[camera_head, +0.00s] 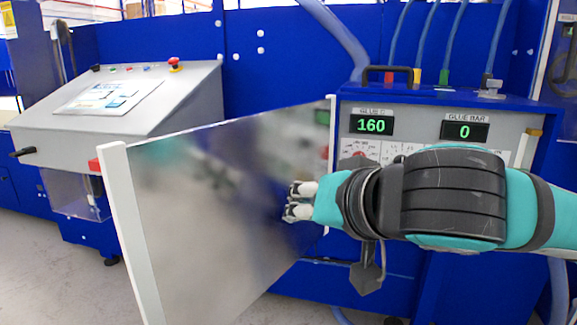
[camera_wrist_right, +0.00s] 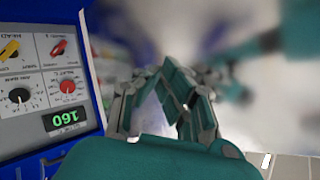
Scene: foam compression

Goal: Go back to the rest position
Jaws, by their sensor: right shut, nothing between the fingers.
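My right gripper (camera_head: 300,200) reaches in from the right in the head view, close in front of a shiny metal door panel (camera_head: 215,215) with white edges. Its fingers are together and hold nothing; I cannot tell whether they touch the panel. In the right wrist view the gripper (camera_wrist_right: 163,85) shows its closed fingers, with the blurred panel (camera_wrist_right: 225,30) beyond them. My left gripper is not in view.
A glue machine (camera_head: 450,100) with displays reading 160 and 0 stands behind my right arm. A grey control console (camera_head: 120,100) with a red button (camera_head: 175,65) is at the left. Grey floor (camera_head: 40,270) shows at the lower left.

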